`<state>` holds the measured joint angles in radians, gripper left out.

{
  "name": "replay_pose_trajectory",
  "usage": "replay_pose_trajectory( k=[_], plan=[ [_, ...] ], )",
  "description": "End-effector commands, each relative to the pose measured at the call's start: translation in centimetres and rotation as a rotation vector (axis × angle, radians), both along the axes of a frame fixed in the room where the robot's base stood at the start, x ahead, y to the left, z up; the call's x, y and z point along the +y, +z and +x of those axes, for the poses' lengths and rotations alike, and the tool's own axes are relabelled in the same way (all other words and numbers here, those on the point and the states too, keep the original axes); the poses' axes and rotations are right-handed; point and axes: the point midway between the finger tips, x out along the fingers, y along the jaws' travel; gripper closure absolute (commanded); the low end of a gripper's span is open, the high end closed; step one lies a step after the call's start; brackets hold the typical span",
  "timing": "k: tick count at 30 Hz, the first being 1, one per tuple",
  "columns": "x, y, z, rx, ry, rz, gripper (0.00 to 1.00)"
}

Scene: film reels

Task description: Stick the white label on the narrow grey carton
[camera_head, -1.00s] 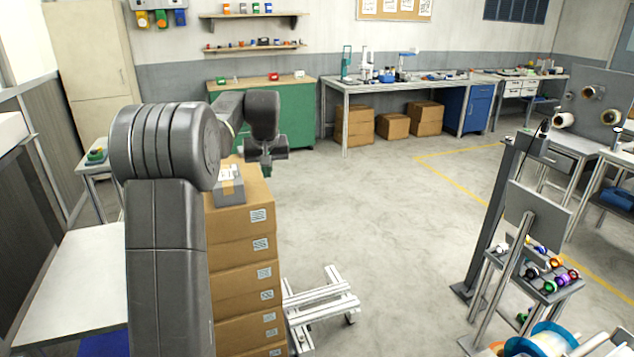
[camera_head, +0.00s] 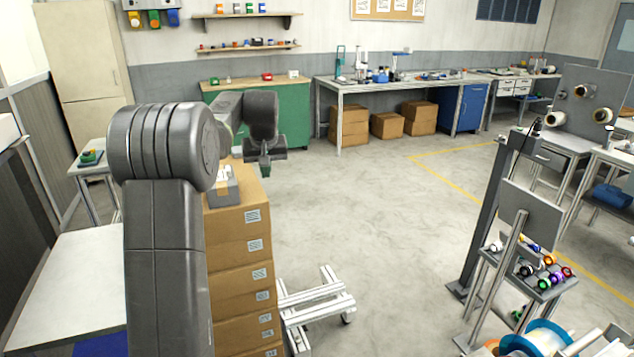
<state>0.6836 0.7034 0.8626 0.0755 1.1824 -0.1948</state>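A narrow grey carton (camera_head: 224,193) lies on top of a tall stack of brown cartons, just right of my arm. A strip of brown tape and a small white patch (camera_head: 224,173) show on its top. I cannot tell whether the patch is a label stuck flat or something loose. My gripper (camera_head: 264,168) hangs at the end of the arm, to the right of the grey carton and a little higher in the picture. Its fingers are small and dark, and I cannot see whether they hold anything. My arm hides the left part of the stack.
The brown carton stack (camera_head: 238,275) stands beside a low white frame on casters (camera_head: 318,305). A pale table (camera_head: 75,275) is at the left. A rack with colored spools (camera_head: 540,270) is at the lower right. The middle floor is clear.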

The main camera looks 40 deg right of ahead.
Motion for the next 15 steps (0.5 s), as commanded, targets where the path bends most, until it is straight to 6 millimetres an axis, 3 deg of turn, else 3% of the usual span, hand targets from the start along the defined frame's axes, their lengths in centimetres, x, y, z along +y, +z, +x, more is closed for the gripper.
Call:
replay_pose_trajectory(
  k=[15],
  plan=[
    [0.0, -0.42, -0.01, 0.0, 0.0, 0.0, 1.0]
  ],
)
